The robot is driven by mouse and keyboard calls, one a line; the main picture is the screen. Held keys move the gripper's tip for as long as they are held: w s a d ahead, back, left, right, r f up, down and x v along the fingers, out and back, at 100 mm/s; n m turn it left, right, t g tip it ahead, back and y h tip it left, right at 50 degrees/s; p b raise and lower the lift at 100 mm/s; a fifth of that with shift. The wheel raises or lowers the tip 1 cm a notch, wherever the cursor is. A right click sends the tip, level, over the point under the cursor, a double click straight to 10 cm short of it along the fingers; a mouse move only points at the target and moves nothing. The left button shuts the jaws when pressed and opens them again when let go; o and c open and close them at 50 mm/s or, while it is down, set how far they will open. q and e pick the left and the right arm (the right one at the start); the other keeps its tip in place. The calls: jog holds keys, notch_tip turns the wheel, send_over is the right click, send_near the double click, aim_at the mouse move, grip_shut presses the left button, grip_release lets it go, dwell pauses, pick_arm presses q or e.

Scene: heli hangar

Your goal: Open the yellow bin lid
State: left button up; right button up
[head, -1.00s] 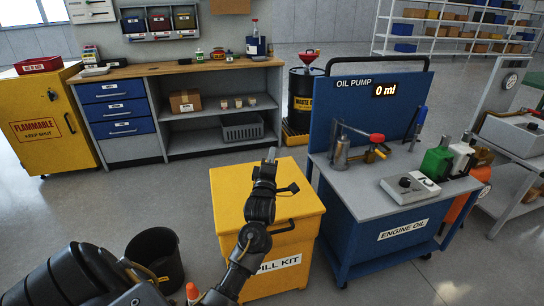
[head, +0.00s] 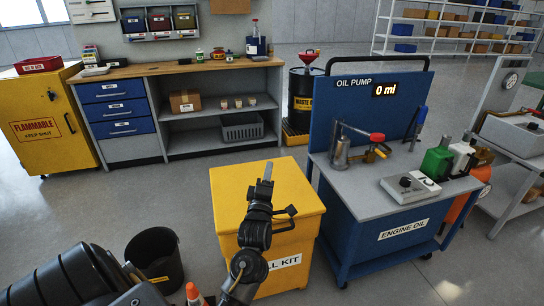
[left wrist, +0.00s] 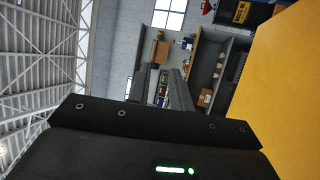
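The yellow bin (head: 305,258) stands in the lower middle of the head view, with a "KIT" label on its front. Its lid (head: 228,190) is flat and closed. A dark handle (head: 287,226) shows at the lid's front edge, partly hidden by my arm. My left gripper (head: 267,172) points away from me and overlaps the lid in the head view; its exact height above the lid is hard to tell. In the left wrist view its fingers (left wrist: 162,85) show a gap with nothing held, and a yellow surface fills the right side. My right gripper is out of view.
The blue oil pump cart (head: 370,260) stands close on the bin's right. A black bucket (head: 156,262) and an orange cone (head: 194,294) are on the floor to the left. A workbench (head: 200,70) stands behind, with open floor between.

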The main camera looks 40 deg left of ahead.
pick_arm(q)
jog(key=v, duration=0.4)
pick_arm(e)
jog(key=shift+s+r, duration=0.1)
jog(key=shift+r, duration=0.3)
pick_arm(q)
jog(key=shift+w, duration=0.1)
